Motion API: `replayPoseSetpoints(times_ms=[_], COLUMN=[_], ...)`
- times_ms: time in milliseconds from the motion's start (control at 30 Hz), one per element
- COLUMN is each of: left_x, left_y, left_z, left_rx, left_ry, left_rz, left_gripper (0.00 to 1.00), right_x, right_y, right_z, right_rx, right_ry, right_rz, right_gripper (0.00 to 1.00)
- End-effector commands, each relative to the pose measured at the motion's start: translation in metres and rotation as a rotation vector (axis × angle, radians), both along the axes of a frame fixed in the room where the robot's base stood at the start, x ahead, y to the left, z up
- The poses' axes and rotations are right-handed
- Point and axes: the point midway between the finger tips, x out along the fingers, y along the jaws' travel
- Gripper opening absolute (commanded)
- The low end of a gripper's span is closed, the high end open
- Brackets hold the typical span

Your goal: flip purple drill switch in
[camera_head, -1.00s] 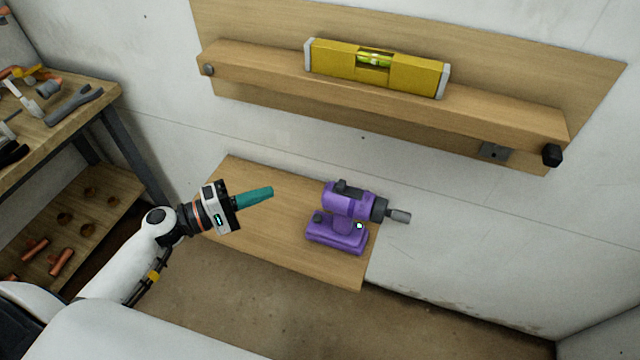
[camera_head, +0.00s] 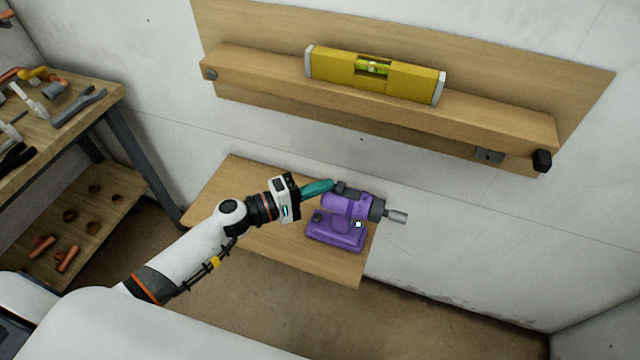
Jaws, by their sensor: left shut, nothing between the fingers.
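The purple drill (camera_head: 343,235) stands on its base on the low wooden board, its grey chuck pointing right. A dark switch (camera_head: 348,190) sits on top of its body, at the left end. A small light spot (camera_head: 358,224) shows on its side. My left gripper (camera_head: 331,184) has teal fingers that are shut with nothing between them. Its tips are at the dark switch on the drill's top left; I cannot tell whether they touch it. My right gripper is not in view.
A wooden wall shelf (camera_head: 470,122) above carries a yellow spirit level (camera_head: 375,75). A workbench (camera_head: 70,120) with tools and copper pipe pieces stands at the left.

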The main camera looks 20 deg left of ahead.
Motion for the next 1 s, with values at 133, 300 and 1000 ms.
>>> replayPoseSetpoints(times_ms=[133,300,1000], left_x=[0.0,-0.001,0.001], left_y=[0.0,-0.016,-0.035], left_z=[0.0,0.0,-0.001], left_rx=[0.0,-0.004,-0.002], left_ry=[0.0,0.0,-0.001], left_rz=[0.0,-0.002,-0.001], left_gripper=[0.0,0.0,0.0], right_x=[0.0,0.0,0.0], right_y=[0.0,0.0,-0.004], right_z=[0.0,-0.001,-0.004], right_rx=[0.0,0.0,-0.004], right_ry=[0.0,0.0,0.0], right_rz=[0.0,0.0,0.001], right_gripper=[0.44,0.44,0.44])
